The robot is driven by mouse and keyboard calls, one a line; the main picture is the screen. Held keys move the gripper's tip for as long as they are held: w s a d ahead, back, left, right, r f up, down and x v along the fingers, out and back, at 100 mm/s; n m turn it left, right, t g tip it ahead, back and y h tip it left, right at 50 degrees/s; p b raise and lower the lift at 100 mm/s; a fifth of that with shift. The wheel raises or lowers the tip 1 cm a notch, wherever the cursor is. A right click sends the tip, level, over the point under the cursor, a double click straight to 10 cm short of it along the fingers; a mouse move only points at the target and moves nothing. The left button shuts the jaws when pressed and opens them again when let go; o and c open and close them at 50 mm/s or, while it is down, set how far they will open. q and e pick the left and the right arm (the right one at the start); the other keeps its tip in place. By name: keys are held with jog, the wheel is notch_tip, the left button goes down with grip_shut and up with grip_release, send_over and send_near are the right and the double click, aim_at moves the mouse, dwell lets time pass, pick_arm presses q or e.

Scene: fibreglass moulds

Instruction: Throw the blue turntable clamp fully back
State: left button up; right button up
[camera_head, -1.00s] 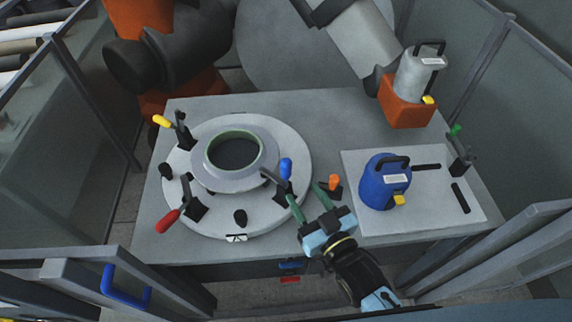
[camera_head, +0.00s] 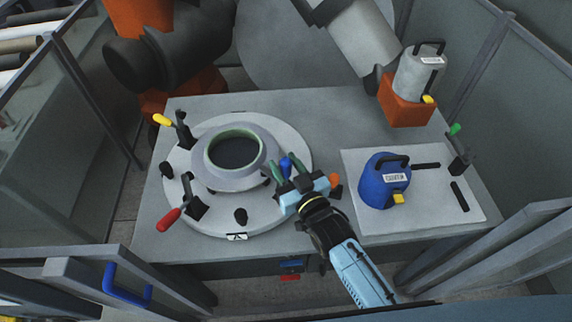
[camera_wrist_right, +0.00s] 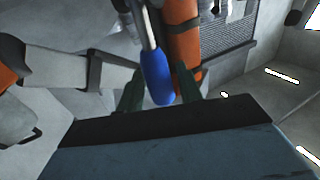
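The blue turntable clamp handle (camera_head: 286,164) stands upright at the right side of the round turntable (camera_head: 274,213). My right gripper (camera_head: 288,170) reaches in from the lower right, its two green fingers on either side of the blue handle. In the right wrist view the blue handle (camera_wrist_right: 157,78) lies between the fingertips (camera_wrist_right: 160,90), with a small gap visible at the right finger. The fingers are open around it. The clamp's base is mostly hidden by my gripper. My left gripper is not in view.
A ring-shaped mould (camera_head: 205,174) sits mid-turntable. A blue container (camera_head: 377,187) stands on the pale plate (camera_head: 430,213) to the right.

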grip_shut()
jog(key=shift+s+d+f+m+t+y+b, duration=0.25)
jog(key=shift+s+d+m+t+b, duration=0.6)
jog(key=shift+b, duration=1.25)
jog(key=shift+s+d+f+m+t+b, duration=0.25)
jog(key=shift+f+m+t+b, duration=0.15)
jog(key=shift+t+b, duration=1.35)
jog(key=shift+s+d+f+m+t+y+b, duration=0.25)
jog(key=shift+s+d+m+t+b, duration=0.4)
jog(key=shift+b, duration=1.85)
jog(key=shift+w+a, duration=0.1)
jog(key=shift+a, duration=0.05)
